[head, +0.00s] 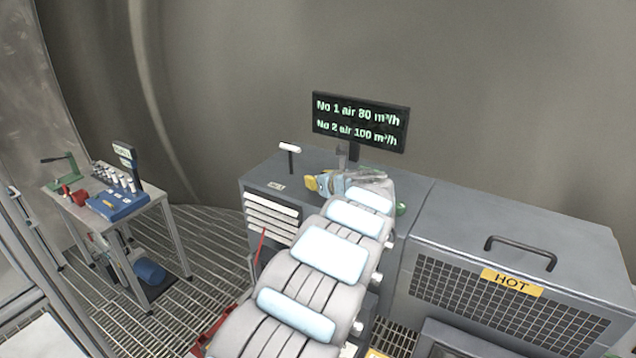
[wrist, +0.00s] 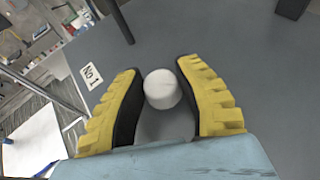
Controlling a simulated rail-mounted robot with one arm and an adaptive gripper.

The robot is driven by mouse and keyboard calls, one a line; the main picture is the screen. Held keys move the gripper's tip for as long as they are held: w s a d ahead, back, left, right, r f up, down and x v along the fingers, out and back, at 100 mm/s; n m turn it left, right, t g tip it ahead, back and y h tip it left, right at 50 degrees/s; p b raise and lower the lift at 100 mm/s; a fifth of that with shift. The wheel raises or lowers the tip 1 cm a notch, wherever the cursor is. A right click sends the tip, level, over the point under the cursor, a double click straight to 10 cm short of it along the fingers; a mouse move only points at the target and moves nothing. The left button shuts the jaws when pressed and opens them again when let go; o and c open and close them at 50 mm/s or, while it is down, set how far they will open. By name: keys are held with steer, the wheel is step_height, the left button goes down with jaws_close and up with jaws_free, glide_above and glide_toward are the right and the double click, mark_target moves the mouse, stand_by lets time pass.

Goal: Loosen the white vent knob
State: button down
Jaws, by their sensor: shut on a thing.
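The white vent knob (wrist: 161,88) is a round white cap on the grey cabinet top, between my two fingers in the wrist view. My gripper (wrist: 160,98) has yellow ribbed fingers with black inner pads, and it is shut on the knob from both sides. In the head view my gripper (head: 314,183) is low over the cabinet's top near its left part, and the knob is hidden there. A small "No 1" label (wrist: 91,76) lies left of the knob in the wrist view.
A white-topped T-handle (head: 289,149) stands behind my gripper. A display (head: 360,122) reads No 1 air 80 and No 2 air 100 m³/h. A green knob (head: 401,208) is right of my arm. A mesh-fronted "HOT" box (head: 580,245) adjoins on the right; a tool table (head: 155,195) stands left.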

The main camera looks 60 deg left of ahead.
stand_by(0.8)
steer(key=c, duration=0.7)
jaws_free()
steer(key=shift+o, duration=0.2)
steer(key=shift+r, duration=0.25)
steer(key=shift+d+r, duration=0.1)
steer(key=shift+r, duration=0.05)
steer(key=shift+d+r+n, duration=0.2)
steer(key=shift+d+n, duration=0.05)
steer(key=shift+n, duration=0.05)
steer(key=shift+d, duration=0.85)
steer(key=shift+d+r, duration=0.35)
steer(key=shift+d, duration=0.15)
steer(key=shift+f+v, duration=0.2)
steer(key=shift+v, duration=1.6)
